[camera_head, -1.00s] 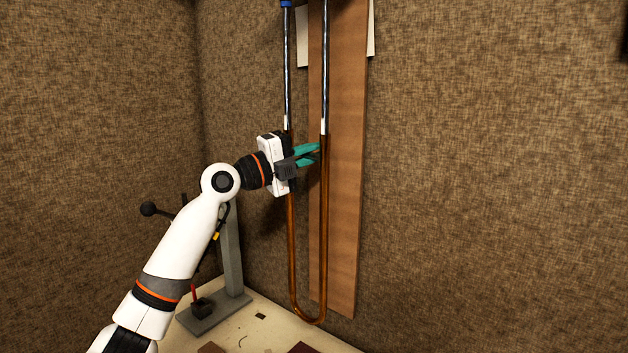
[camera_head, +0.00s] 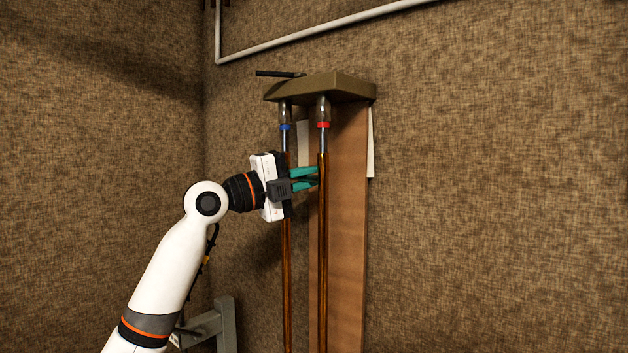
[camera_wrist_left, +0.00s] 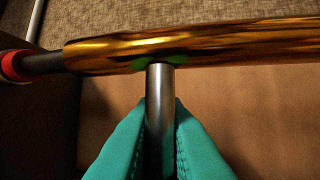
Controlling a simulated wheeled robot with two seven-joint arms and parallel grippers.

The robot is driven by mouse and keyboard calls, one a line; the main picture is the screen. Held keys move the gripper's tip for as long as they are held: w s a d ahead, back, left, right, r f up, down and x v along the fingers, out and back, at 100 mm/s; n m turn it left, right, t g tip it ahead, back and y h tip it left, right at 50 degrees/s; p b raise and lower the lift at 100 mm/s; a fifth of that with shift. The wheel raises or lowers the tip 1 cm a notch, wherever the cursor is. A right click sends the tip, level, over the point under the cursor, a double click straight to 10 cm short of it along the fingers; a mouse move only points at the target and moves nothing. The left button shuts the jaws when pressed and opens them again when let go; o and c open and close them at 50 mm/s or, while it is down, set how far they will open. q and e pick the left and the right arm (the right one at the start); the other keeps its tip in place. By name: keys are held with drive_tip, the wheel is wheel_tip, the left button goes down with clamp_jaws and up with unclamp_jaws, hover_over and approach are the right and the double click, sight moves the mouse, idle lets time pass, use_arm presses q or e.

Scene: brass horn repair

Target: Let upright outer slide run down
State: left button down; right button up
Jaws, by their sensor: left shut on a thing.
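The outer slide (camera_head: 323,260) is a pair of upright brass-coloured tubes; its lower end is out of the head view. It sits high on the inner slide (camera_head: 323,141), with only short silvery stretches showing below a blue band and a red band. In the left wrist view, the tube (camera_wrist_left: 210,45) crosses the top, with a grey steel cross brace (camera_wrist_left: 160,85) meeting it. My left gripper (camera_head: 306,179), with teal fingers, is shut on this brace, between the two tubes. My right gripper is not in view.
A brownish bracket (camera_head: 335,86) on the wall holds the slide tops, with a dark rod (camera_head: 278,74) on it. A wooden board (camera_head: 345,240) stands behind the tubes. A grey stand (camera_head: 215,325) is at lower left. A white pipe (camera_head: 320,32) runs along the wall above.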

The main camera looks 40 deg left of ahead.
use_arm(q)
drive_tip(key=c, duration=1.5)
unclamp_jaws()
drive_tip(key=shift+a, duration=0.1)
drive_tip(key=shift+s+a+f+b, duration=0.2)
drive_tip(key=shift+s+b, duration=0.1)
drive_tip(key=shift+b, duration=0.1)
drive_tip(key=b+v, duration=0.6)
drive_tip(key=v, duration=0.5)
drive_tip(key=shift+s, duration=0.1)
